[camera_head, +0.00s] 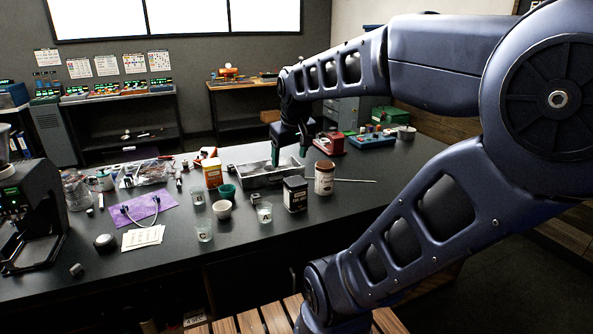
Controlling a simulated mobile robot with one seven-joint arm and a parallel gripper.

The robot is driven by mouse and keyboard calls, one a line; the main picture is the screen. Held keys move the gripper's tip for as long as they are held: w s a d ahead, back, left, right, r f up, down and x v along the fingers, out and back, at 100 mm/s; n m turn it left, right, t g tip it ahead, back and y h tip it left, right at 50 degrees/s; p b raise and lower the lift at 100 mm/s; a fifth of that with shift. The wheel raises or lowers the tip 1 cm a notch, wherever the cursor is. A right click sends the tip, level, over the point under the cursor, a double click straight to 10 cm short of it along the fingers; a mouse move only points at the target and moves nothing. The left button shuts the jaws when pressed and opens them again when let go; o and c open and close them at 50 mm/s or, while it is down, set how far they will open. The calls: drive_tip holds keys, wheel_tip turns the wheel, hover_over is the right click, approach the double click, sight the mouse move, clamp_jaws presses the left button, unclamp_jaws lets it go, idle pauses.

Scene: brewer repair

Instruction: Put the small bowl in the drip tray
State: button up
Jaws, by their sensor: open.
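A small pale bowl (223,210) stands upright on the dark bench, in front of a green cup (227,192). The gripper hides part of the tray's back edge, and the tray's inside is hard to make out.
A black tin (295,195) and a brown-and-white jar (324,178) stand in front of and right of the tray. Clear glasses (264,213) stand near the bowl. A coffee machine (32,215) is at far left. The bench front is mostly clear.

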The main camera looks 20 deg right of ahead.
drive_tip(key=s, duration=0.1)
drive_tip(key=s+f+m, duration=0.1)
drive_tip(key=s, duration=0.1)
drive_tip(key=s+f+m, duration=0.1)
drive_tip(key=s, duration=0.1)
drive_tip(key=shift+s+a+f+t, duration=0.1)
drive_tip(key=shift+s+f+t, duration=0.05)
drive_tip(key=shift+f+t, duration=0.15)
